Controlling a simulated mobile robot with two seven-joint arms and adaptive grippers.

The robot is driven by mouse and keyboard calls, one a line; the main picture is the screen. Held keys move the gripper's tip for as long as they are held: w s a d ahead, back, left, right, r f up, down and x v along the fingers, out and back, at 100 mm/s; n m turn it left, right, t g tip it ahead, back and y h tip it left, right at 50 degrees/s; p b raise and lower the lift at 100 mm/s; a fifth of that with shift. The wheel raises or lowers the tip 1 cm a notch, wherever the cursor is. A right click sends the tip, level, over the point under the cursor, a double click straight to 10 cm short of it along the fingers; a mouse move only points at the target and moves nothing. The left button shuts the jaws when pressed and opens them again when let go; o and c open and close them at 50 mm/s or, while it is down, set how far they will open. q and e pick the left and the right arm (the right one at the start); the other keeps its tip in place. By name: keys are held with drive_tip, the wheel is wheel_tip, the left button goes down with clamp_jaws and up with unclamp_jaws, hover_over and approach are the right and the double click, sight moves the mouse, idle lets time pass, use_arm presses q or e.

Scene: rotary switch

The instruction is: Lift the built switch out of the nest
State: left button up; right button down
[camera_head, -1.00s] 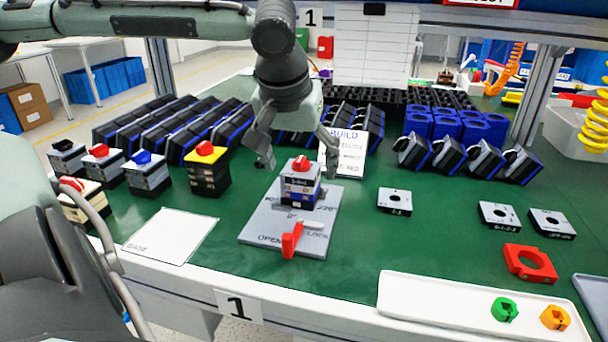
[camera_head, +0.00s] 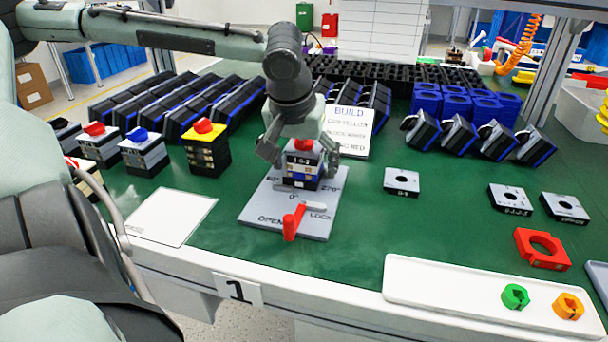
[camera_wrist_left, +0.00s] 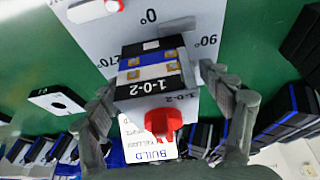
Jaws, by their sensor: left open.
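The built switch (camera_head: 302,172) stands upright in the grey nest plate (camera_head: 258,208). It is a stack of dark, blue and pale layers with a label "1-0-2" and a red knob on top. It also shows in the wrist view (camera_wrist_left: 150,72), with its red knob (camera_wrist_left: 163,122) toward the gripper. My left gripper (camera_head: 299,152) is open above and around the switch's top, one finger on each side. In the wrist view both fingers (camera_wrist_left: 168,118) stand apart from the switch with gaps. The red lever (camera_head: 293,222) is at the plate's front, between OPEN and LOCK. My right gripper is out of view.
Behind stand a BUILD card (camera_head: 350,128) and rows of dark bins (camera_head: 215,105). Finished switches, one with a yellow top (camera_head: 206,150), stand at left near a white pad (camera_head: 172,217). Labelled plates (camera_head: 401,182) and a white tray (camera_head: 440,290) lie at right.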

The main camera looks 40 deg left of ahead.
use_arm(q)
drive_tip(key=c, duration=1.3)
drive_tip(key=shift+r, duration=0.1)
